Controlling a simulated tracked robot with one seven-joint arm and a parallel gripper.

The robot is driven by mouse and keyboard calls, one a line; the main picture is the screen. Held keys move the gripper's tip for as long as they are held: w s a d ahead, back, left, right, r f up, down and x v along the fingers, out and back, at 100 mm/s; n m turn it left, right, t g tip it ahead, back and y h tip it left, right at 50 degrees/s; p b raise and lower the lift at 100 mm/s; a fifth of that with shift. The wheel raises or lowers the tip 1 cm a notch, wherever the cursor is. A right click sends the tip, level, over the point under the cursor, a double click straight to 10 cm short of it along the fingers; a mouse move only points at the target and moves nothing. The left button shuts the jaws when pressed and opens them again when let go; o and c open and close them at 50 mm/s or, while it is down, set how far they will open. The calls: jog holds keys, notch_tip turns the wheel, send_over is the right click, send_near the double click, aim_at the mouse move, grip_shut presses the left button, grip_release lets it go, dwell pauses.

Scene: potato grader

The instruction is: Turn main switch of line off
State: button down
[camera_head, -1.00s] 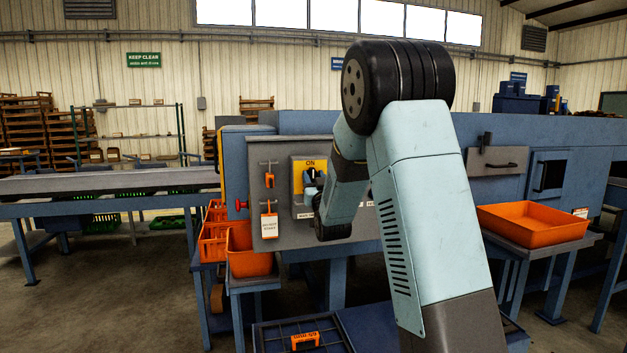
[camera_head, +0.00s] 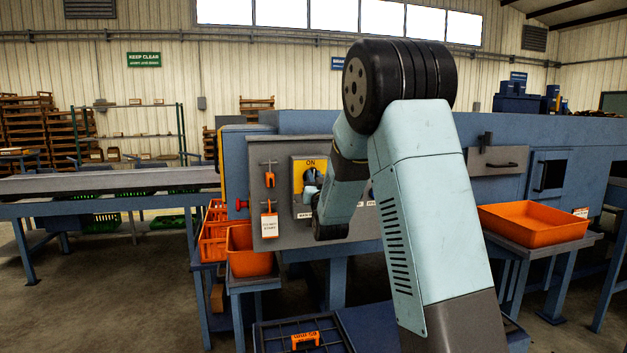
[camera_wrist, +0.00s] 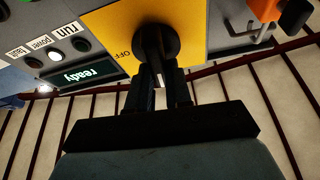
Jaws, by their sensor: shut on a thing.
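The main switch is a black rotary knob (camera_wrist: 157,42) on a yellow plate (camera_wrist: 112,28) in the wrist view, with the word OFF beside it. In the head view the yellow plate (camera_head: 299,172) carries ON at its top, on the grey panel (camera_head: 264,226). My gripper (camera_wrist: 161,78) is shut on the switch handle, its two dark fingers on either side. The gripper (camera_head: 311,181) also shows in the head view in front of the plate, small and partly covered by my arm. The handle's exact angle is hard to tell.
A display reading "ready" (camera_wrist: 85,74) and labelled lamps sit beside the plate. An orange padlock (camera_head: 270,179) and a hanging tag (camera_head: 269,224) are left of the switch. A red button (camera_head: 241,204) sits at the panel's left edge. Orange crates (camera_head: 247,258) stand below.

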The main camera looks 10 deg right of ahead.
jog(key=m+h, duration=0.1)
jog(key=m, duration=0.2)
jog(key=m+h, duration=0.2)
jog(key=m, duration=0.1)
jog(key=shift+d+g, duration=0.2)
jog(key=shift+g, duration=0.2)
jog(key=shift+d+f+m+g+h, duration=0.15)
jog(key=shift+m+g+h, duration=0.55)
jog(key=shift+m, duration=1.75)
jog(key=shift+d+f+m+g+h, duration=0.1)
jog(key=shift+f+m+g+h, duration=0.2)
jog(key=shift+m+g, duration=1.4)
jog(key=shift+d+f+m+g+h, duration=0.15)
jog(key=shift+m+h, duration=0.45)
jog(key=shift+m, duration=2.55)
jog(key=shift+s+f, duration=0.1)
jog(key=c, duration=1)
grip_release()
jog(key=shift+a, duration=0.1)
jog(key=shift+c, duration=0.2)
jog(key=shift+r, duration=0.2)
jog(key=shift+a, duration=0.1)
